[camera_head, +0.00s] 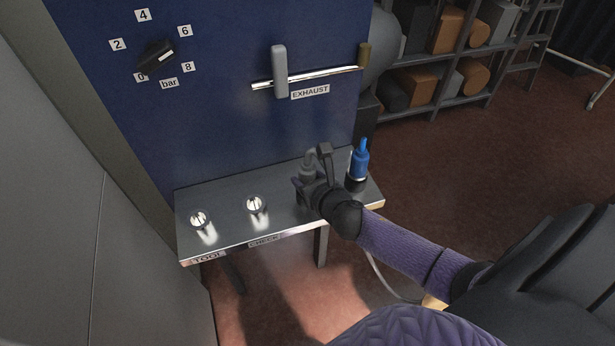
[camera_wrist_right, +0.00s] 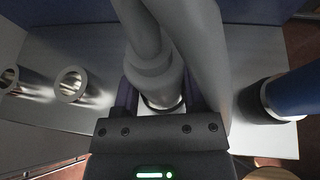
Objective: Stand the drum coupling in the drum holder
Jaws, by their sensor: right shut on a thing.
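My right gripper (camera_head: 312,192) is at the right part of the metal shelf. It is shut on a grey coupling (camera_head: 308,165) with a bent grey hose. In the right wrist view the grey coupling (camera_wrist_right: 155,75) stands between the fingers, its lower end close to a bright ring below. I cannot tell whether it is seated there. A blue coupling (camera_head: 360,163) stands upright in a dark holder to the right, apart from the gripper; it also shows in the wrist view (camera_wrist_right: 296,92). No label visible names the drum holder or drum coupling. My left gripper is not in view.
The metal shelf (camera_head: 228,198) has two empty ring holders, one (camera_head: 200,219) above the TOOL label and one (camera_head: 256,205) above the CHECK label. A blue panel (camera_head: 225,110) with a dial and an EXHAUST lever (camera_head: 280,72) rises behind. Floor is open to the right.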

